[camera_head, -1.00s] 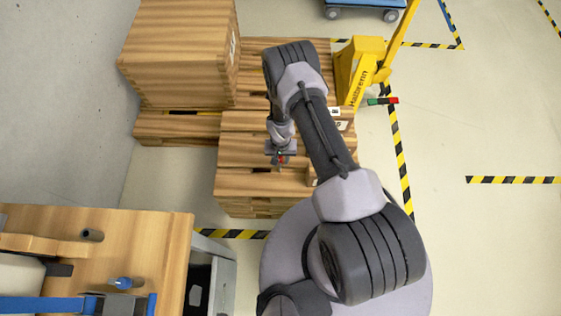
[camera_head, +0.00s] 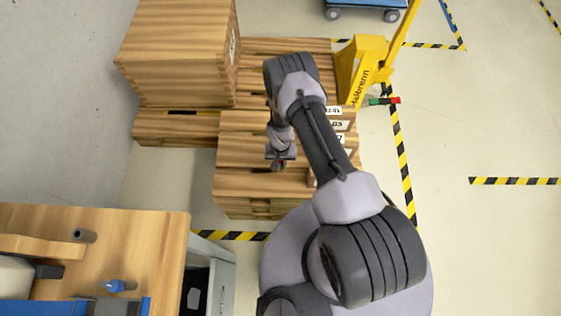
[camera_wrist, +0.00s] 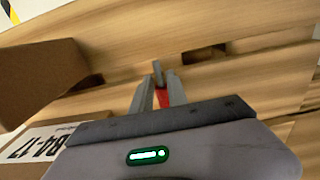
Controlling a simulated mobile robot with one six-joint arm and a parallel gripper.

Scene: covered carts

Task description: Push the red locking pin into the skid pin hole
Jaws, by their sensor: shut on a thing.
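The red locking pin shows as a red strip (camera_wrist: 162,97) in the wrist view, between the fingers of my gripper (camera_wrist: 157,92). A small grey upright piece (camera_wrist: 157,70) stands just beyond the fingertips; I cannot tell whether it is part of the pin. The wooden skid (camera_head: 245,185) lies under my gripper (camera_head: 279,166) in the head view. In the wrist view its boards have a dark slot (camera_wrist: 205,53) right of the fingertips. I cannot make out the pin hole, or whether the pin touches the wood.
A large wooden crate (camera_head: 180,55) stands behind left. A labelled brown box (camera_wrist: 40,80) is close to my gripper's left in the wrist view. A yellow pallet truck (camera_head: 360,70) is behind right, a workbench (camera_head: 135,240) at front left. The floor on the right is open.

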